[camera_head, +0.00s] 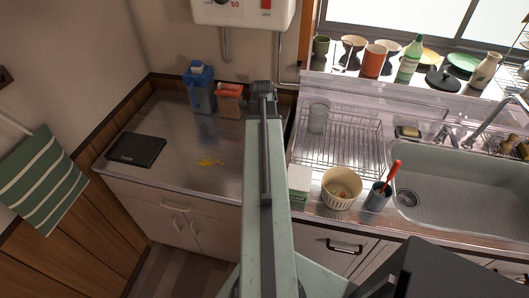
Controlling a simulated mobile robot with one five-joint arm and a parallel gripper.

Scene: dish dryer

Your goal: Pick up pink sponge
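I cannot make out a clearly pink sponge in the head view. A small pale yellow and dark block (408,132), perhaps a sponge, sits on the ledge behind the sink. A small brownish item (522,150) lies near the right edge, too small to tell. My gripper (263,90) is at the far end of my arm, in front of the back wall and right of an orange box (229,101). Its fingers are too small to tell open from shut, and I see nothing held. My arm hides part of the counter.
The left counter (185,180) holds a blue container (199,92), a black flat object (136,150) and yellow bits. A wire rack (345,145), cream bowl (341,188) and cup (377,199) stand left of the sink (450,185). Dishes line the window ledge.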

